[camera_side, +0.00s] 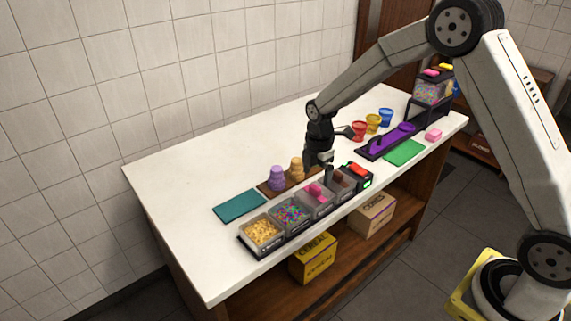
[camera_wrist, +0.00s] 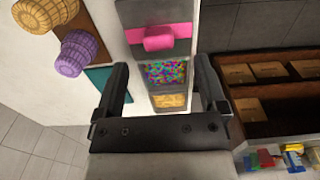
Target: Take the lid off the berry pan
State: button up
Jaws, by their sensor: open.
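The berry pan, seemingly the one under the grey lid (camera_side: 323,200) with a pink band, sits in the middle of a row of topping pans. The lid's pink knob (camera_side: 313,189) stands up from it. In the wrist view the lid (camera_wrist: 150,11) and its thick pink knob (camera_wrist: 160,38) lie just beyond my fingertips, near the middle. The lid hides what is in the pan. My gripper (camera_side: 322,166) is above the row, close over this pan; in the wrist view its two fingers (camera_wrist: 161,68) are spread apart with nothing between them.
Pans of colored sprinkles (camera_side: 290,214) and yellow bits (camera_side: 263,232) are left of the lid. A brown-filled pan (camera_side: 341,181) is right of it. Purple (camera_side: 277,178) and tan (camera_side: 297,168) cone stacks stand behind. The counter's left front is clear.

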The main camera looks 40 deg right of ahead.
aim_at(315, 187)
jog(key=shift+w+f, duration=0.1)
jog(key=shift+f, duration=2.4)
grip_shut()
